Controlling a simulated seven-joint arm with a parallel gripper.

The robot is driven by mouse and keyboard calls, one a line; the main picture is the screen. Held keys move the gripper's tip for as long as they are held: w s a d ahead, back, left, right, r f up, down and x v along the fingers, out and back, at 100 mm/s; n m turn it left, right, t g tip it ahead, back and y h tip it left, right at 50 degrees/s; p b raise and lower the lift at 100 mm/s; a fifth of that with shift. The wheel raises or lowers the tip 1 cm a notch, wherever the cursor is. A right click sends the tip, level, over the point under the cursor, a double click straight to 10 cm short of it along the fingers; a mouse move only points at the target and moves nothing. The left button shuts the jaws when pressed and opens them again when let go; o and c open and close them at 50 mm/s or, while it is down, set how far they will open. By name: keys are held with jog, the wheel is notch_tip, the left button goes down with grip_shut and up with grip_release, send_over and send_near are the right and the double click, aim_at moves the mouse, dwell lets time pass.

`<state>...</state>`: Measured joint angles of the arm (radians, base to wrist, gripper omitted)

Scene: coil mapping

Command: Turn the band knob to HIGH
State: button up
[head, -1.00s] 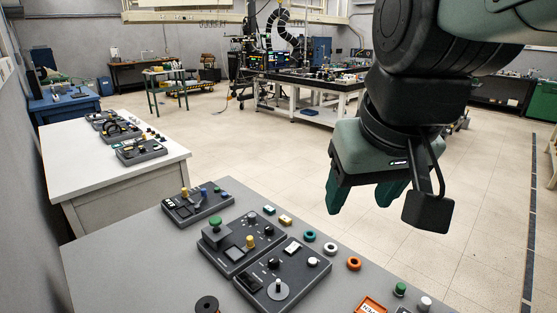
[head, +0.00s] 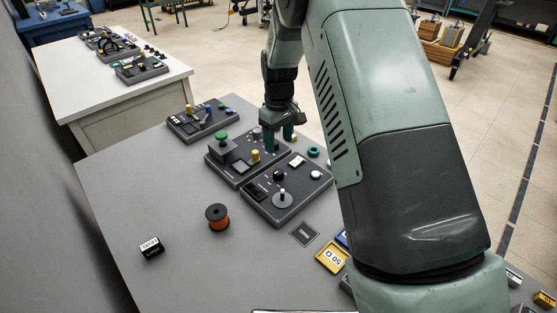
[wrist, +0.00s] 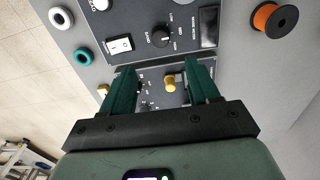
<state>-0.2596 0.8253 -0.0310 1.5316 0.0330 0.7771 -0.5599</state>
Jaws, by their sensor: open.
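A black knob (wrist: 160,39) with small markings around it is on the nearer dark panel (wrist: 130,14) in the wrist view. It also shows in the head view (head: 279,175). Its lettering looks like BAND, but is too small to read surely, and its setting cannot be told. My gripper (head: 279,140) is open and points down over the panels. In the wrist view its green fingers (wrist: 160,68) are spread, with a yellow knob (wrist: 170,83) of the farther panel showing between them. The black knob lies beyond the fingertips, untouched. Part of the farther panel is hidden by the gripper.
The nearer panel also has a white rocker switch (wrist: 119,45), a dark display (wrist: 208,27) and a grey disc (head: 282,199). A green button (head: 221,137) stands on the farther panel.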

aim_at(278, 171)
notch_tip(278, 171, down, 12)
jog(key=shift+w+r, duration=0.1)
dwell(0.4)
jog(key=shift+c, duration=0.2)
jog(key=c, duration=1)
